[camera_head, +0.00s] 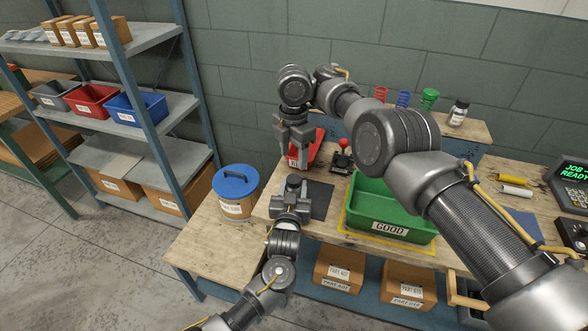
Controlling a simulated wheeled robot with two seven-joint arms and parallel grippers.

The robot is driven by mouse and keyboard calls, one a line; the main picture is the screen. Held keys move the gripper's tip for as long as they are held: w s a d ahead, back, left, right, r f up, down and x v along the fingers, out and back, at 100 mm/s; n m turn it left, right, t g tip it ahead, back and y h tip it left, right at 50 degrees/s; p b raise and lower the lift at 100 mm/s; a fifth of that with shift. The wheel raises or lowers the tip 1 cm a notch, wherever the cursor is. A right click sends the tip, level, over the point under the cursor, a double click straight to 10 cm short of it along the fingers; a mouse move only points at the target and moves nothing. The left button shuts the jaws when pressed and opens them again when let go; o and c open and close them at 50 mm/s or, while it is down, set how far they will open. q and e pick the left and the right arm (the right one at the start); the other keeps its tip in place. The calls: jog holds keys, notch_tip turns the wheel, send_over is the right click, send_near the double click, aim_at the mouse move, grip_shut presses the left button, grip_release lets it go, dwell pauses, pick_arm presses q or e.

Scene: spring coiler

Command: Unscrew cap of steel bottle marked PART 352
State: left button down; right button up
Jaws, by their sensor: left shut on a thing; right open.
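A small steel bottle with a dark cap (293,181) stands upright at the dark mat on the workbench. Its body is mostly hidden by my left gripper, and no PART 352 marking can be read. My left gripper (290,202) comes from the front and is shut on the bottle. My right gripper (294,150) is open and points down above and slightly behind the cap, apart from it, with nothing between its fingers.
The dark mat (320,200) lies right of the bottle. A red bin (311,150) and a joystick (343,146) stand behind. A green GOOD bin (370,204) is to the right. A blue-lidded drum (236,187) stands left. Bare bench (215,238) lies front left.

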aim_at(294, 178)
jog(key=m, duration=1.4)
jog(key=shift+m, duration=0.3)
jog(key=m, duration=0.4)
jog(key=shift+m, duration=0.3)
jog(key=m, duration=1.9)
jog(key=shift+f, duration=4.05)
